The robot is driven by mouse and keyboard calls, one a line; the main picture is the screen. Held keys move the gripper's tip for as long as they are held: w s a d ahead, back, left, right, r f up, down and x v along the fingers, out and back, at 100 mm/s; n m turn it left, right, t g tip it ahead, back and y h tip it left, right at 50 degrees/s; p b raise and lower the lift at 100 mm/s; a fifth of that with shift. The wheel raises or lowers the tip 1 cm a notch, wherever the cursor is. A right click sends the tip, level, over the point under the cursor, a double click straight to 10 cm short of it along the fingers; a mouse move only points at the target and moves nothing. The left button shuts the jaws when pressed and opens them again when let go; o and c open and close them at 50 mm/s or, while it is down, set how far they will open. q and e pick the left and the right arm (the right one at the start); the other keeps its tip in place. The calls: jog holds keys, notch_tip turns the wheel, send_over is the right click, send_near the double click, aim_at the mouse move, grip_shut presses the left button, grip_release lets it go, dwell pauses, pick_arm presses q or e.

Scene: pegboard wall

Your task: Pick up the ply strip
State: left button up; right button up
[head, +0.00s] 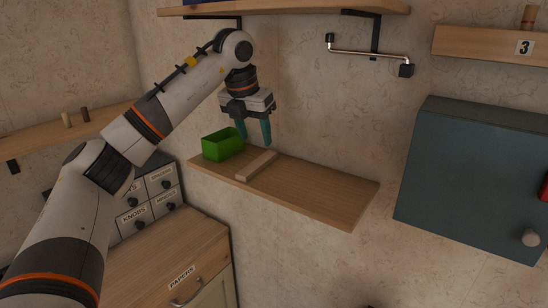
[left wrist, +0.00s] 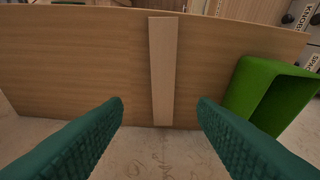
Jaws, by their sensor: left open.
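The ply strip (head: 257,166) is a pale, narrow wooden bar lying across a wooden wall shelf (head: 320,193). In the left wrist view the strip (left wrist: 163,70) runs up and down the picture between the two fingers, on the bare shelf (left wrist: 75,60). My left gripper (head: 255,143) is open and empty, above the shelf near the strip, with its teal fingers pointing down. In the left wrist view the fingertips (left wrist: 160,103) lie either side of the strip, apart from it. My right gripper is not in view.
A green open bin (head: 222,145) stands on the shelf just left of the strip; in the left wrist view the bin (left wrist: 268,92) is close to one finger. The shelf's right part is clear. A grey-blue cabinet (head: 470,175) hangs at the right, and an upper shelf (head: 290,10) is above.

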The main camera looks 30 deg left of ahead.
aim_at(258, 162)
pick_arm(q)
jog(key=shift+w+a, duration=0.2)
jog(key=shift+f, duration=0.25)
jog(key=shift+s+f+p, duration=0.25)
jog(key=shift+f+p, duration=0.6)
jog(key=shift+f, duration=0.3)
jog(key=p+x, duration=0.1)
jog(key=x, duration=0.2)
jog(key=shift+w+f, duration=0.1)
jog(key=shift+f, duration=0.2)
jog(key=shift+w+f, duration=0.1)
jog(key=shift+f, duration=0.15)
jog(key=c, duration=1.1)
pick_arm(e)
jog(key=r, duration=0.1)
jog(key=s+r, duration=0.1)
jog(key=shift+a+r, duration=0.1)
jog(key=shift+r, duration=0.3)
